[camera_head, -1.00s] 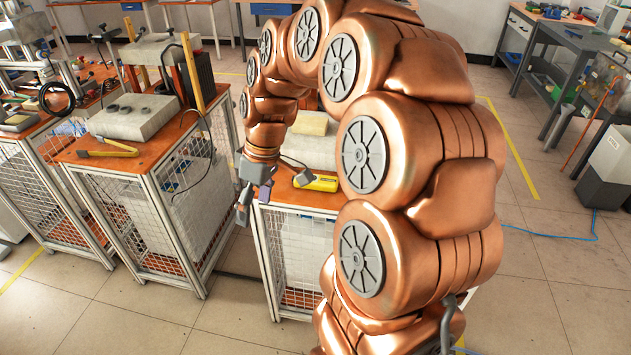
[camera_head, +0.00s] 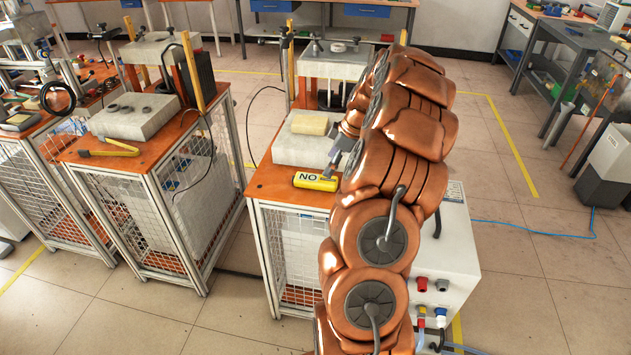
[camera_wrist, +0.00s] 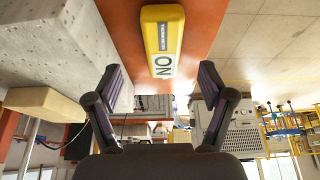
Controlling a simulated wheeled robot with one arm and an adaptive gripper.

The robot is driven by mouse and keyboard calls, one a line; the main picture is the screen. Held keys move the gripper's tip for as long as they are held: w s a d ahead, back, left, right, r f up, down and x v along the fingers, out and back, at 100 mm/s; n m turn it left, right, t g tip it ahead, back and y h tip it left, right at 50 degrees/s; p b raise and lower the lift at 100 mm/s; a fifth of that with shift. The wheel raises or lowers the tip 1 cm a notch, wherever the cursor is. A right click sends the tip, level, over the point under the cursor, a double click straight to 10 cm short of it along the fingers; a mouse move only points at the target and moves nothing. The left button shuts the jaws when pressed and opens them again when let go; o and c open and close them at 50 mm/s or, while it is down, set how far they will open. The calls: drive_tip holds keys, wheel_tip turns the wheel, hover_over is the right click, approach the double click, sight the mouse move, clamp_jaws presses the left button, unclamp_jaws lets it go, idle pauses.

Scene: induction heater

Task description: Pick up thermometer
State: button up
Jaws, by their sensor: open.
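The thermometer (camera_head: 314,181) is a yellow, box-like device with a label reading "NO". It lies on the orange top of the middle cart, near its front edge. In the wrist view the thermometer (camera_wrist: 163,38) is upside down at top centre, ahead of the gap between my fingers. My gripper (camera_wrist: 160,82) is open and empty, with one finger on each side of the thermometer's line. In the head view my gripper (camera_head: 335,166) is at the thermometer's right end, partly hidden by my arm. I cannot tell whether they touch.
A grey block (camera_head: 298,150) with a pale yellow block (camera_head: 310,124) on it stands just behind the thermometer. An upright press-like rig rises at the cart's back. A white cabinet (camera_head: 450,250) with connectors is at right. Another cart stands to the left.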

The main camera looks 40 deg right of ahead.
sight(321, 179)
drive_tip(key=shift+a+p+x, duration=0.25)
drive_tip(key=shift+p+x, duration=0.65)
drive_tip(key=shift+x, duration=0.65)
drive_tip(key=shift+p+x, duration=0.65)
drive_tip(key=shift+x, duration=1.15)
drive_tip(key=shift+s, duration=0.1)
drive_tip(key=c, duration=1.3)
drive_tip(key=shift+d+r, duration=0.1)
drive_tip(key=shift+c, duration=0.2)
